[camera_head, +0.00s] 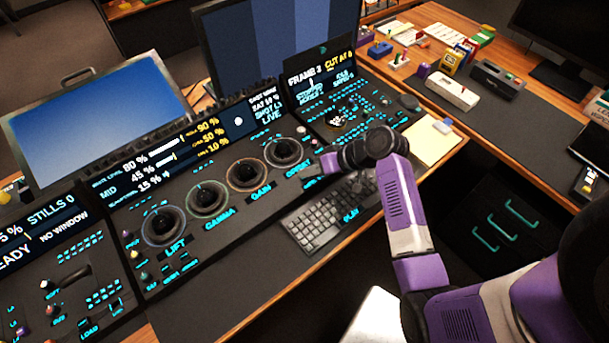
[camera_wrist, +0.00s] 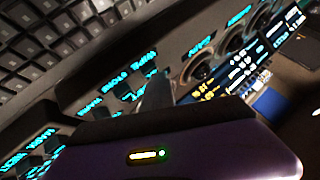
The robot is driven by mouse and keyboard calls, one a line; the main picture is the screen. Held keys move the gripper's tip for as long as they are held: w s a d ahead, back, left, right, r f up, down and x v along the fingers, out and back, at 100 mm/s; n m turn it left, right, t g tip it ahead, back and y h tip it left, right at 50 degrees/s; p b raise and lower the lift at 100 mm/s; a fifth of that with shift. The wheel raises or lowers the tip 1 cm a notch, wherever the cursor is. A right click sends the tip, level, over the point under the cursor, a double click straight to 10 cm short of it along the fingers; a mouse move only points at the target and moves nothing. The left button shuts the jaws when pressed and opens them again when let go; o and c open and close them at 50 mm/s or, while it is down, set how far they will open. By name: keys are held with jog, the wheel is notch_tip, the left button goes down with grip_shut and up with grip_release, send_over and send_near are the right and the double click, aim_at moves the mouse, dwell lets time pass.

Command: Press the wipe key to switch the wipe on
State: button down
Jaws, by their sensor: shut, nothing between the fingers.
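I cannot pick out a wipe key by its label; the small lit labels are too blurred to read. The trackball panel (camera_head: 235,220) is dark, with a row of ringed trackballs marked LIFT, GAMMA, GAIN and what looks like OFFSET. My gripper (camera_head: 327,163) is shut and empty, low over the panel just right of the rightmost trackball (camera_head: 284,153). In the wrist view my gripper (camera_wrist: 156,90) is a dark shape beside several keys with cyan labels (camera_wrist: 128,86). I cannot tell whether it touches a key.
A keyboard (camera_head: 325,218) lies in front of the panel, below my gripper. Lit display strips (camera_head: 170,155) run behind the trackballs. A right-hand panel section (camera_head: 350,105) has many small keys. A notepad (camera_head: 432,140) and small boxes (camera_head: 452,92) lie to the right. A monitor (camera_head: 95,120) stands at left.

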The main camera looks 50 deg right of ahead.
aim_at(308, 178)
jog(key=shift+r+p, duration=0.9)
jog(key=shift+p, duration=0.05)
jog(key=shift+r, duration=0.1)
notch_tip(308, 178, up, 5)
jog(key=p, duration=0.4)
jog(key=shift+p, duration=0.35)
dwell(0.4)
